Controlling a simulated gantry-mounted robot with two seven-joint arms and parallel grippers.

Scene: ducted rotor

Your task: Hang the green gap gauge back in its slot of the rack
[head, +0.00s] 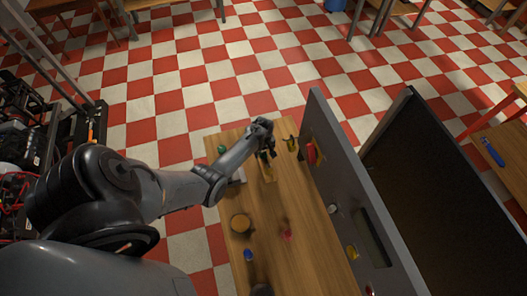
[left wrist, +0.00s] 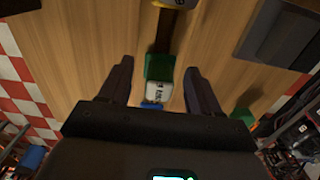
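My left gripper (head: 266,153) reaches over the wooden table from the left. In the left wrist view its two fingers (left wrist: 158,88) are spread apart. Between them, with a gap on each side, is a green block-like piece (left wrist: 159,67), with a white labelled piece (left wrist: 161,91) and a blue piece (left wrist: 152,105) in line with it. Whether the green piece is the gap gauge I cannot tell. A brown bar (left wrist: 166,32) runs up from it, perhaps part of the rack; no slot can be made out. Another green item (left wrist: 242,117) lies to the right.
A grey upright panel (head: 340,190) borders the table on the right, with a red item (head: 311,153) on it. A round tan item (head: 241,222), a blue item (head: 248,255) and a pink item (head: 287,235) stand on the table (head: 305,265). Bare wood lies between them.

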